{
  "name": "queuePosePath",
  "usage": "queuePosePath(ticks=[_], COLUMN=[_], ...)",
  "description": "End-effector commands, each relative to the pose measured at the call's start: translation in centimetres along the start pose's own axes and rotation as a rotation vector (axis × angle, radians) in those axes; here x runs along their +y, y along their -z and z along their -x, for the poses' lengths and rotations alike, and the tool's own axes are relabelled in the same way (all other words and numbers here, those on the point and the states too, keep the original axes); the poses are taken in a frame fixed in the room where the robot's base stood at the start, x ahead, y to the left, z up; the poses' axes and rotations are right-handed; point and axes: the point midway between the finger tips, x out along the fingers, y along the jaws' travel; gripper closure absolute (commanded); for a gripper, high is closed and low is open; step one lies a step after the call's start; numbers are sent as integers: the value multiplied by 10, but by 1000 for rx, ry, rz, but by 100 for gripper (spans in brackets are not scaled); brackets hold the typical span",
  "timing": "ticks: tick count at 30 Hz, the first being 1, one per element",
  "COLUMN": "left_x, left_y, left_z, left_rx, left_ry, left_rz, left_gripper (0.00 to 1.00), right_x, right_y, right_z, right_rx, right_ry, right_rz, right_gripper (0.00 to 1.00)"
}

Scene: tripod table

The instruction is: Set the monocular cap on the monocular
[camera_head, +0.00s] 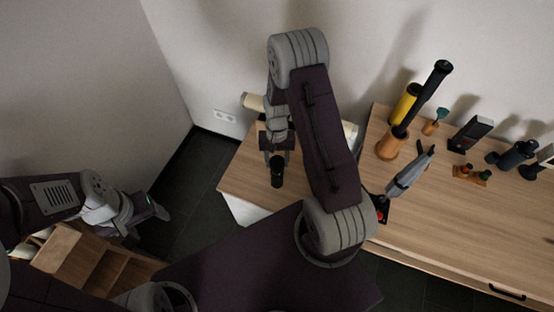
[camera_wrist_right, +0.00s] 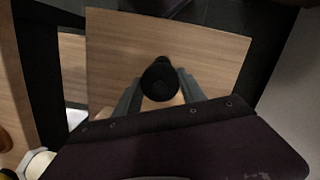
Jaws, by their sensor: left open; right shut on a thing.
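My right gripper (camera_head: 278,155) is shut on a black cylinder (camera_head: 277,173) above the left end of the wooden table. In the right wrist view it shows as a black round piece (camera_wrist_right: 159,82) with a small tab, between the fingers. I cannot tell whether this is the monocular, its cap, or both together, nor whether it touches the table. A dark cylinder (camera_head: 515,154) at the table's far right may be another part; its identity is unclear. My left gripper (camera_head: 150,208) is open and empty, off to the left above the floor.
The wooden table (camera_head: 455,222) holds an orange-brown cup (camera_head: 391,145) with yellow and black tubes, a grey tool (camera_head: 409,176), a black box-like device (camera_head: 470,134) and small bottles on a stand (camera_head: 470,174). A wooden shelf box (camera_head: 85,262) stands at lower left. Table around the held cylinder is clear.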

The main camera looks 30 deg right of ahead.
Motion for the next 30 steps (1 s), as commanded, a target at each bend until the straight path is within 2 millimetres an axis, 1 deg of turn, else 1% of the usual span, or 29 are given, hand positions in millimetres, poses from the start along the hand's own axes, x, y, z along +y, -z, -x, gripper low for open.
queuePosePath(ticks=[11,24,30], left_x=[0,0,0], left_y=[0,2,2], left_z=[0,16,15], left_rx=[0,0,0], left_ry=[0,0,0], left_rz=[0,0,0], left_gripper=[31,31,31], right_x=[0,0,0], right_y=[0,-2,-2], right_z=[0,16,15], right_rx=[0,0,0], right_ry=[0,0,0], right_rz=[0,0,0], right_gripper=[96,96,96])
